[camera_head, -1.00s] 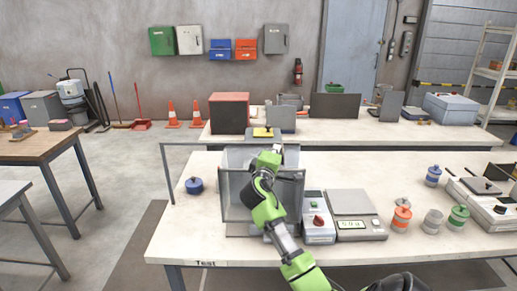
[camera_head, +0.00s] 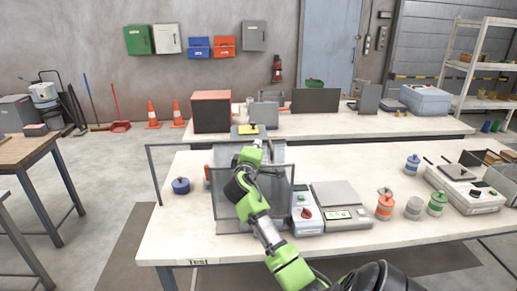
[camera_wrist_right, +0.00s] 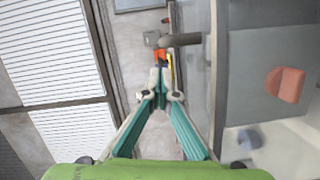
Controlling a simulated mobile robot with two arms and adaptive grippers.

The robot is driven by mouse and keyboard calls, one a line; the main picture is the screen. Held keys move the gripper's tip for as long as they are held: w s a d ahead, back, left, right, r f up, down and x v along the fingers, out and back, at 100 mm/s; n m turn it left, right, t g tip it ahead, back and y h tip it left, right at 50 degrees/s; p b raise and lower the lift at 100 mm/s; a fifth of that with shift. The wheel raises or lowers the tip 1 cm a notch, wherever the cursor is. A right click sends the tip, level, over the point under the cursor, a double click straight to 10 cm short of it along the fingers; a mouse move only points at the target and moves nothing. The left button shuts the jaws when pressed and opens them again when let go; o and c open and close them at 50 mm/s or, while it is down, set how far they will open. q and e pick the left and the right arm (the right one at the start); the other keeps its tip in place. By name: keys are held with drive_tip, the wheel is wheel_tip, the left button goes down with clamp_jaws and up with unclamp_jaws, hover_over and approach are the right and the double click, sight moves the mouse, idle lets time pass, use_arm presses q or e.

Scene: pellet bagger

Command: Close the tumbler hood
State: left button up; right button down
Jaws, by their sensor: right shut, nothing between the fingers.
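The tumbler (camera_head: 228,214) stands on the near table, left of the scales, with clear see-through panels around it. A thin grey frame (camera_head: 152,172) sticks out to its left; I cannot tell if it belongs to the hood. My right gripper (camera_head: 257,144) is over the top of the tumbler, its fingertips mostly hidden behind my own wrist. In the right wrist view the gripper (camera_wrist_right: 160,72) is shut and empty, close beside a clear panel (camera_wrist_right: 197,75) and a dark bar (camera_wrist_right: 183,40). I cannot tell whether it touches either. My left gripper is out of view.
A control box with a red knob (camera_head: 305,213) and a scale (camera_head: 343,216) stand right of the tumbler. A blue-lidded pot (camera_head: 180,186) is at its left. Several pots, including an orange one (camera_head: 384,208), stand further right. The table's front right is clear.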

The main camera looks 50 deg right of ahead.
drive_tip(key=a+b, duration=0.1)
drive_tip(key=a, duration=0.3)
drive_tip(key=shift+a+r, duration=0.15)
drive_tip(key=shift+a, duration=0.25)
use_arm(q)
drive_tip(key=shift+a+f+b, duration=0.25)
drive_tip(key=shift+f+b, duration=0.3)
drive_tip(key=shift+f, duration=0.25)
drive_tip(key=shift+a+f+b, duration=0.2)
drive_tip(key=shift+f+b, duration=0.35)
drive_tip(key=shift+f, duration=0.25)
use_arm(e)
drive_tip(key=s+v, duration=0.1)
drive_tip(key=v, duration=0.5)
drive_tip(key=shift+d, duration=0.2)
